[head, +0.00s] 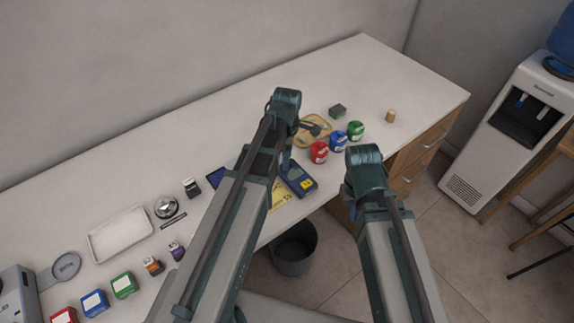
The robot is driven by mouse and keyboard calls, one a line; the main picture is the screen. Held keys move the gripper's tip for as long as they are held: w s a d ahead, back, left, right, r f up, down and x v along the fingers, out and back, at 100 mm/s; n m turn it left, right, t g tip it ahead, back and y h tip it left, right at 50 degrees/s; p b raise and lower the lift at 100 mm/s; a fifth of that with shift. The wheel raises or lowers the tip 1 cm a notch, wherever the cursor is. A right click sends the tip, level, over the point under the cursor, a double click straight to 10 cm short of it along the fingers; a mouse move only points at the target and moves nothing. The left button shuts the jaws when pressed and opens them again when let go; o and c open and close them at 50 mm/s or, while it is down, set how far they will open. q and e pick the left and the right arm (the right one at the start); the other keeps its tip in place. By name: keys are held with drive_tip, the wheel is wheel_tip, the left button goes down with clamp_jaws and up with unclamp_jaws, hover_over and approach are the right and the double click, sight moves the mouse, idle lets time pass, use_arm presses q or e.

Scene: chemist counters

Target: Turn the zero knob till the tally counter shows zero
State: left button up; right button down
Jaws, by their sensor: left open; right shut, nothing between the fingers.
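I cannot make out a tally counter with a zero knob for certain. A round silver piece with a dark part (166,207) sits on the counter left of my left arm and may be it; no digits are readable. My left arm reaches over the counter, and a small part of its gripper end (287,160) shows beside a blue device with a yellow patch (301,181). That gripper is open, its fingers mostly hidden by the arm. My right arm stands in front of the counter's right part; its gripper is hidden behind its own links.
A white tray (93,247), a black stamp (192,187) and several coloured boxes lie at the left. Red (319,152), blue (337,139) and green (355,130) pots stand by a wooden tray (303,142). A bin (293,262) is below.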

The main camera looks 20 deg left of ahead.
use_arm(q)
drive_tip(key=shift+f, duration=0.4)
drive_tip(key=shift+r, duration=0.1)
use_arm(e)
drive_tip(key=shift+f, duration=0.3)
use_arm(q)
clamp_jaws()
drive_tip(key=shift+m, duration=0.4)
